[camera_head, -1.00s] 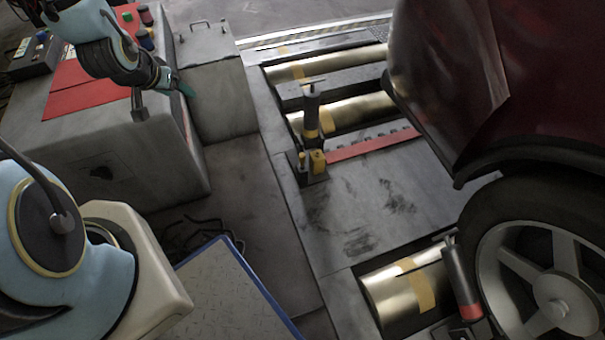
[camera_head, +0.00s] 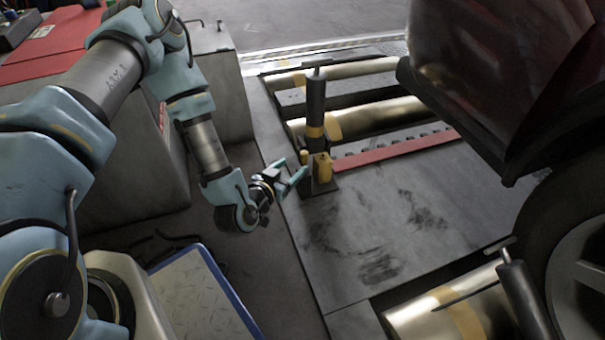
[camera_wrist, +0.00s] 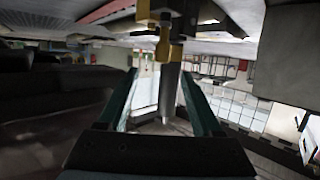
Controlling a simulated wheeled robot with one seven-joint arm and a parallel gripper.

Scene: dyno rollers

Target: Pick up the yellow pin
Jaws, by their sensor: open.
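The yellow pin (camera_head: 304,157) stands upright at the foot of a dark post (camera_head: 316,103), beside a larger yellow block (camera_head: 322,168). My gripper (camera_head: 294,169) is open and reaches in from the left, its teal fingertips close to the pin. In the wrist view, which looks upside down, the pin (camera_wrist: 163,43) hangs near the top, between the lines of the two fingers and slightly beyond the tips (camera_wrist: 159,73). Nothing is held. Whether a finger touches the pin cannot be told.
A dark red car body (camera_head: 480,75) and its wheel (camera_head: 575,260) fill the right side. Brass rollers (camera_head: 385,118) lie in the floor behind the post. A grey cabinet (camera_head: 215,85) stands at left; a blue-edged plate (camera_head: 195,290) lies in front.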

